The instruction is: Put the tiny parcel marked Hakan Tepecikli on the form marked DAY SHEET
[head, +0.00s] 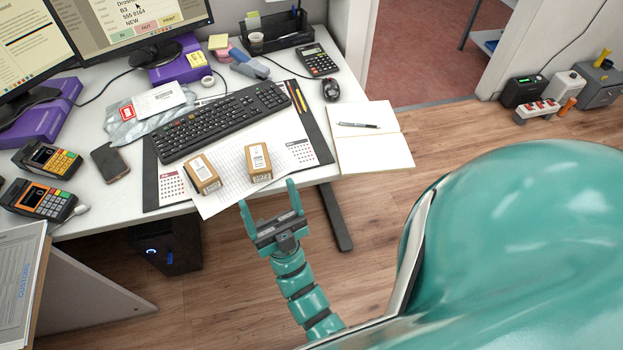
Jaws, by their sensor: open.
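Two small brown parcels with white labels stand on the desk, a left one (202,174) and a right one (259,163). Their labels are too small to read, so I cannot tell which is marked Hakan Tepecikli. Both seem to stand on or over a white gridded sheet (228,197) lying on the dark desk pad. No DAY SHEET title is legible on any paper. My gripper (268,195) is open and empty at the desk's front edge, just in front of the right parcel and apart from both parcels.
A keyboard (222,121) lies behind the parcels. An open notebook with a pen (358,125) lies to the right. A phone (110,162) and card terminals (47,159) are at the left. A clipboard (18,285) is at the lower left. Calculator (318,60) and mouse (331,89) are farther back.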

